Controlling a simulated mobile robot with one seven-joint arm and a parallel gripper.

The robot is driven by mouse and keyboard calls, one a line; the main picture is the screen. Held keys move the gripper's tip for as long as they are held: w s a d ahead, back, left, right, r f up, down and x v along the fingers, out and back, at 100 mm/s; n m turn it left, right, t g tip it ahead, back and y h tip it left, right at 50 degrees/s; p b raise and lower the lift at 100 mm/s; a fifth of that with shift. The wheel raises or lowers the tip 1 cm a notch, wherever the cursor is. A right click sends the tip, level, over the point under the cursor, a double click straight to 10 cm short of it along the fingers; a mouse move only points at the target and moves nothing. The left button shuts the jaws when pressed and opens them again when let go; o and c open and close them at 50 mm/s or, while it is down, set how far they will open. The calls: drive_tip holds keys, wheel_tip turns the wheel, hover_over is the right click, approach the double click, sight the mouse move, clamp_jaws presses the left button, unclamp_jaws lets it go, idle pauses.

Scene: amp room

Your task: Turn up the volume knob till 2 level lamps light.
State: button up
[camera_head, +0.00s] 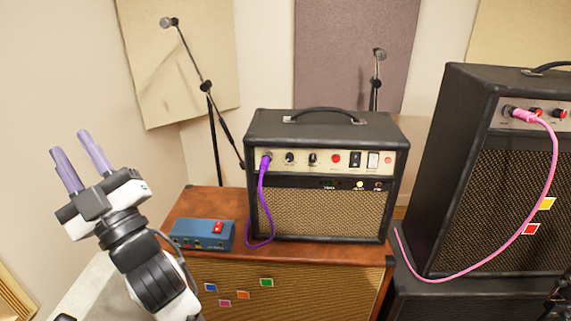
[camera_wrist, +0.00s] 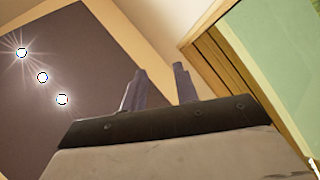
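A small black amp (camera_head: 322,213) stands on a wooden cabinet in the middle of the head view. Its pale front panel carries two black knobs, one (camera_head: 290,158) left of the other (camera_head: 313,158), and a red knob or button (camera_head: 336,158). Their labels are too small to read, so I cannot tell which is the volume knob. On the dark strip below, one small lamp (camera_head: 360,184) looks bright; others look dim or are unclear. My gripper (camera_head: 69,142) is raised at the left, open and empty, far from the amp. The wrist view shows its purple fingers apart (camera_wrist: 160,72).
A purple cable (camera_head: 262,200) hangs from the amp's left jack. A blue pedal box (camera_head: 203,234) sits beside it on the wooden cabinet (camera_head: 200,205). A larger amp (camera_head: 460,190) with a pink cable (camera_head: 545,190) stands right. Microphone stands (camera_head: 215,110) rise behind.

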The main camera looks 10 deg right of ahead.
drive_tip(key=w+d+f+m+t+h, duration=0.2)
drive_tip(key=w+d+f+h, duration=0.35)
drive_tip(key=w+d, duration=0.25)
drive_tip(key=m+g+h, duration=0.4)
drive_tip(key=h, duration=0.9)
approach(289, 159)
drive_tip(key=w+p, duration=0.4)
drive_tip(key=w, duration=0.2)
drive_tip(key=shift+w+d, duration=0.1)
drive_tip(key=shift+w, duration=0.05)
drive_tip(key=shift+w+f+p, duration=0.1)
drive_tip(key=shift+w+p, duration=0.25)
drive_tip(key=shift+w, duration=0.45)
clamp_jaws()
